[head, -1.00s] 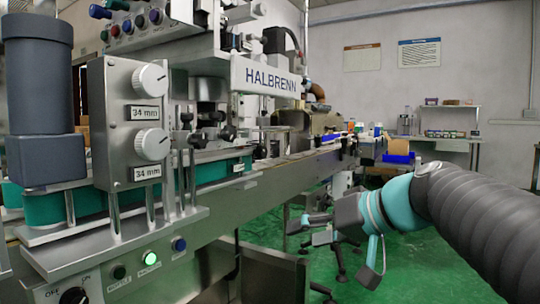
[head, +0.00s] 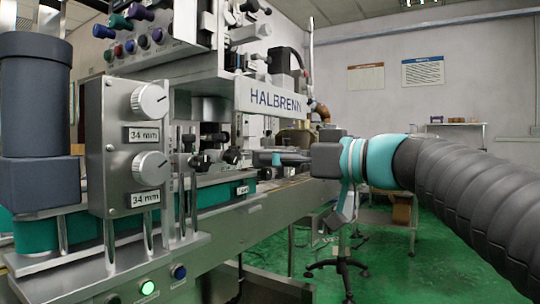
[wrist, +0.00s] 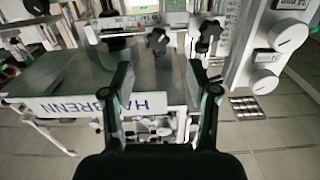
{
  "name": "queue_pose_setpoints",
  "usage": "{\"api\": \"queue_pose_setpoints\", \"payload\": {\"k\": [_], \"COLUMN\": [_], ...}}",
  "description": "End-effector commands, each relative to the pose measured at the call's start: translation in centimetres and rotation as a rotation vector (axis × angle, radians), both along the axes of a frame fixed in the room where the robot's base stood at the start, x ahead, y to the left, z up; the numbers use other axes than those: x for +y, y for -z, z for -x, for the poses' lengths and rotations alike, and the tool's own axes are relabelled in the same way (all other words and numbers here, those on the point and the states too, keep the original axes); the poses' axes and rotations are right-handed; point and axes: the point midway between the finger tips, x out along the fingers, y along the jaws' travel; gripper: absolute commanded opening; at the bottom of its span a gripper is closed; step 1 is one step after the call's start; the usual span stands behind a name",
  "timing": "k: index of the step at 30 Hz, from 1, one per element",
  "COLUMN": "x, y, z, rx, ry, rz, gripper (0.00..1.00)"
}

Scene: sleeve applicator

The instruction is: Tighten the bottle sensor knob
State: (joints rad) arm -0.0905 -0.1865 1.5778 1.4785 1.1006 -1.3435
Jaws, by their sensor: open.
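Dark hand knobs sit on rods at the machine's labelling station. In the wrist view one black lobed knob (wrist: 157,41) is ahead between my fingers, and another (wrist: 208,36) is to its right. In the head view small dark knobs (head: 228,157) show above the conveyor, left of my fingertips. I cannot tell for certain which is the bottle sensor knob. My gripper (wrist: 162,68) is open and empty, with a finger on each side, apart from the knobs. In the head view my gripper (head: 262,158) points left at about knob height.
A metal plate with two white dials (head: 149,100) stands at left, beside a dark cylinder (head: 35,100). The HALBRENN sign (head: 270,97) hangs above my gripper. The conveyor (head: 285,195) runs below.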

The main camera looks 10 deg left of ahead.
Motion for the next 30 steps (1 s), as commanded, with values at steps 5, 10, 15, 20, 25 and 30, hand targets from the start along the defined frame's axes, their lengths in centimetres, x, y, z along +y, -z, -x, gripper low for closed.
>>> {"api": "queue_pose_setpoints", "payload": {"k": [5, 10, 15, 20, 25, 30], "x": [3.0, 5.5, 7.1, 7.7, 7.8, 7.8], "y": [0.0, 0.0, 0.0, 0.0, 0.0, 0.0], "z": [-1.2, -2.3, -3.1, -3.4, -3.4, -3.4], "rx": [0.002, 0.002, 0.001, 0.0, 0.0, 0.0], "ry": [-0.001, 0.001, 0.003, 0.005, 0.005, 0.005], "rz": [0.0, 0.0, 0.001, 0.0, 0.0, 0.0], "gripper": [0.59, 0.59, 0.59, 0.59, 0.59, 0.41]}}
